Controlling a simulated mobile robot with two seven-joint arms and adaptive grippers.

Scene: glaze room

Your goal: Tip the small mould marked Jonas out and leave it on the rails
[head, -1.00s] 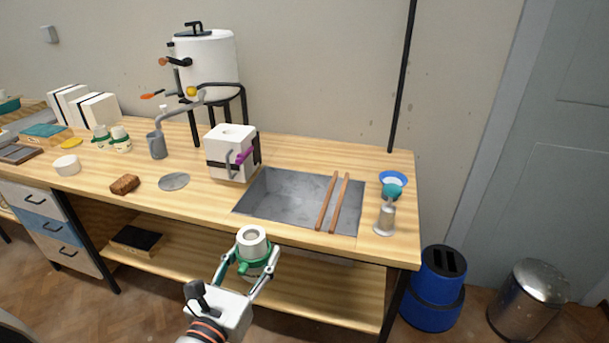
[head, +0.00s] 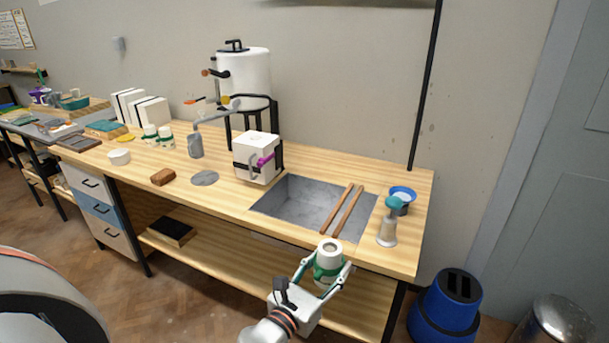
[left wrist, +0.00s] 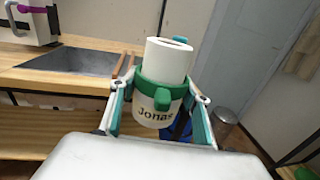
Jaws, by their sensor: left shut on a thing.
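The small white mould (head: 330,249) has a green band and an open top with a dark hollow. In the left wrist view the mould (left wrist: 167,62) shows the name Jonas on its lower front. My left gripper (head: 329,270) is shut on it, a finger on each side, and holds it upright in front of the bench edge. Two wooden rails (head: 341,210) lie side by side across the right part of the grey sink (head: 285,205), beyond the mould. What is inside the mould cannot be made out. My right gripper is not in view.
A white block mould with a purple clamp (head: 256,157) stands behind the sink's left end. Two similar green-banded moulds (head: 157,136) stand further left. A blue bin (head: 446,308) is on the floor.

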